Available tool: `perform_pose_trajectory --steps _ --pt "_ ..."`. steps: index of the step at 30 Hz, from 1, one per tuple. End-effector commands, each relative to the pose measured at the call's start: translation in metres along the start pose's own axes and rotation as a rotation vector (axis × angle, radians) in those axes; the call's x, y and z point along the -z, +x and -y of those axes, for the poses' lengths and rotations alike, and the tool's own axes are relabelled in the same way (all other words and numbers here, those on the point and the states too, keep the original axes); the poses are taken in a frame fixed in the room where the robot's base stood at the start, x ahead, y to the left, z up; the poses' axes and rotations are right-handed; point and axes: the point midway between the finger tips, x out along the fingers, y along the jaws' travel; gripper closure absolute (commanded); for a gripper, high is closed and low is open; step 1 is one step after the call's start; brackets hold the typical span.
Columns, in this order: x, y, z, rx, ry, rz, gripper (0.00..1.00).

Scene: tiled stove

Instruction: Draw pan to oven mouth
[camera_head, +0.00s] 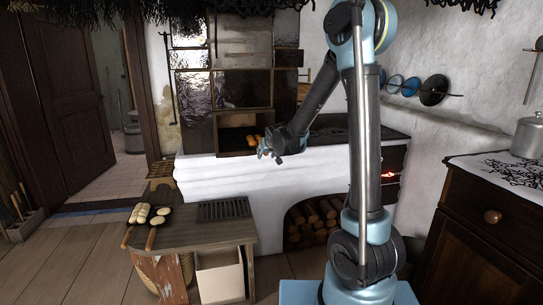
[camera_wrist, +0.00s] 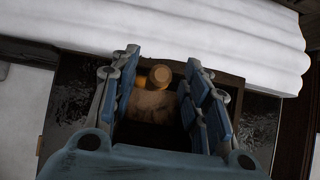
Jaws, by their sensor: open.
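The oven mouth (camera_head: 236,143) is a dark opening in the tiled stove, just above the white ledge. Orange-brown pieces (camera_head: 252,138) show inside it; the pan's body cannot be made out. My gripper (camera_head: 268,149) is at the mouth's right front, over the ledge. In the wrist view, my gripper (camera_wrist: 167,98) is open, with its blue fingers on either side of a wooden piece with a round end (camera_wrist: 160,76). This looks like a handle, but I cannot tell whether the fingers touch it. Whatever lies deeper is hidden in shadow.
The white ledge (camera_head: 255,174) runs in front of the stove. A low wooden bench (camera_head: 205,234) below holds pale rounds (camera_head: 150,214) and a dark grate (camera_head: 223,209). Firewood (camera_head: 316,218) fills an arch. A red glow (camera_head: 388,174) shows at right. A dresser (camera_head: 485,220) stands far right.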

Motion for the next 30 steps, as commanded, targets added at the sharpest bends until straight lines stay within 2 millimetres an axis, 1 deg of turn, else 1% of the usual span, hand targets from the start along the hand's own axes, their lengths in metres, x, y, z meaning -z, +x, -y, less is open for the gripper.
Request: perform_pose_trajectory --steps 4,8,30 --pt "0.000 -0.002 0.000 0.000 0.000 0.001 0.57" --pt "0.000 -0.009 0.000 0.000 0.000 0.000 0.57" --pt "0.001 -0.091 -0.002 0.001 0.000 0.001 0.57"
